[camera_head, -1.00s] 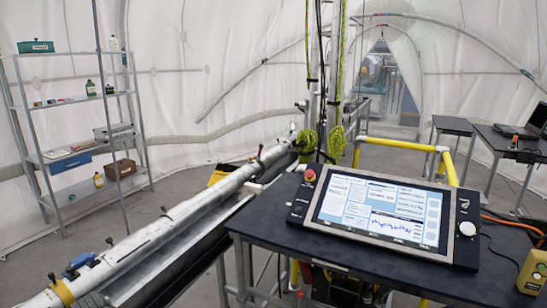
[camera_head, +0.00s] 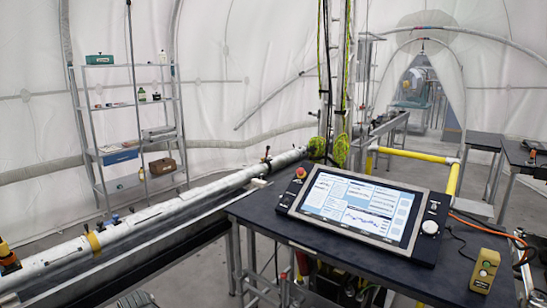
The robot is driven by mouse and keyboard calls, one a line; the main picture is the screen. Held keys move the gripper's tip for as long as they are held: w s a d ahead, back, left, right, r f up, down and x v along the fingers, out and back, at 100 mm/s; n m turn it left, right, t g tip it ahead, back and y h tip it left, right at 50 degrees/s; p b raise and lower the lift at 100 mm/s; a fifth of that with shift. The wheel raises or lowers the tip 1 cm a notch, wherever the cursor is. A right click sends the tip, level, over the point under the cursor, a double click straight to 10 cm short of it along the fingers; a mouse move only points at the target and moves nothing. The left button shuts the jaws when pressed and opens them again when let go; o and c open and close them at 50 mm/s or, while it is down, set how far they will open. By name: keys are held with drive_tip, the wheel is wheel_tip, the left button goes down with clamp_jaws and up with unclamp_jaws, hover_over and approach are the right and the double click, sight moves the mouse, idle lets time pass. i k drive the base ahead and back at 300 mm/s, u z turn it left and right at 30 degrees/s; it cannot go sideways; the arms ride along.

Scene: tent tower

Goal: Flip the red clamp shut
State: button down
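No clearly red clamp can be made out. A long white pipe (camera_head: 150,214) runs from the lower left toward the back middle. At its near left end sits an orange and dark fitting (camera_head: 9,259), cut by the picture's edge. A small dark and orange upright piece (camera_head: 267,154) stands at the far end; I cannot tell if it is a clamp. A blue piece (camera_head: 78,222) and a yellow band (camera_head: 93,242) are on the pipe between them. My gripper is not in view.
A dark table (camera_head: 262,212) with a tilted touchscreen console (camera_head: 362,210) fills the front right. A yellow box (camera_head: 485,271) with a cable stands at its right corner. Yellow railing (camera_head: 452,180) is behind it. A metal shelf (camera_head: 130,106) stands at the back left.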

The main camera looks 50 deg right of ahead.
sight(268, 163)
drive_tip(key=z, duration=0.4)
drive_tip(key=i, duration=0.95)
